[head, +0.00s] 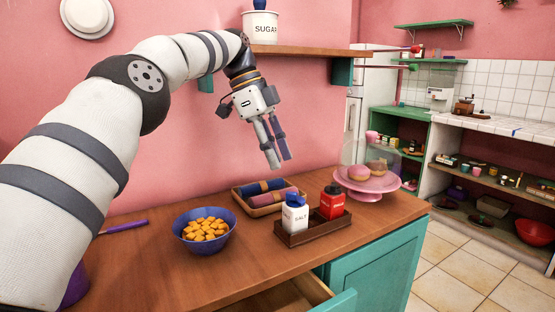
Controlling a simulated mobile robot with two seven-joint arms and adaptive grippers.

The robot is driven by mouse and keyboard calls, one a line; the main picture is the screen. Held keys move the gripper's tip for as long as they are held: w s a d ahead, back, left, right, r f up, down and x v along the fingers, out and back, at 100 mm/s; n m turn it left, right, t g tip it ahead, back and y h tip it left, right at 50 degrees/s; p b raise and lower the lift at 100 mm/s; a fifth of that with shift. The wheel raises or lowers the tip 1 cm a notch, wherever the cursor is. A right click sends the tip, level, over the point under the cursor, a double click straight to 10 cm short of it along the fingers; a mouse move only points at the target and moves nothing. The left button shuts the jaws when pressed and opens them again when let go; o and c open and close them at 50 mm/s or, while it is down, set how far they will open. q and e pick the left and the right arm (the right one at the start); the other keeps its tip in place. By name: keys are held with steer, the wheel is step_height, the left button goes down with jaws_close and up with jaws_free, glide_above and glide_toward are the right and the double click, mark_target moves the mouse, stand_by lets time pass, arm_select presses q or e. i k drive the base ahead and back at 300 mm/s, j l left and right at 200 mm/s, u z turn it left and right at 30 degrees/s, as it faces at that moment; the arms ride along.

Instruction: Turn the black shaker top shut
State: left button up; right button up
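A red shaker (332,205) with a black top (332,188) stands upright on the right side of a small dark wooden tray (315,233) on the counter. Whether the top sits flush cannot be told at this size. A white salt shaker (296,217) with a blue top stands to its left in the same tray. My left gripper (280,163) hangs above the counter, up and to the left of the red shaker. It points down, its fingers look apart, and nothing shows between them. My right gripper is not in view.
A blue bowl (205,232) of orange pieces, a wooden tray of rolled cloths (266,194) and a pink cake stand (367,184) with a clear dome surround the shakers. A wooden shelf (310,50) bearing a sugar pot (260,27) is above. A drawer (290,298) is open below.

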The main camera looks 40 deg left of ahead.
mark_target(331, 189)
steer(key=k+l, duration=0.8)
steer(key=l, duration=0.1)
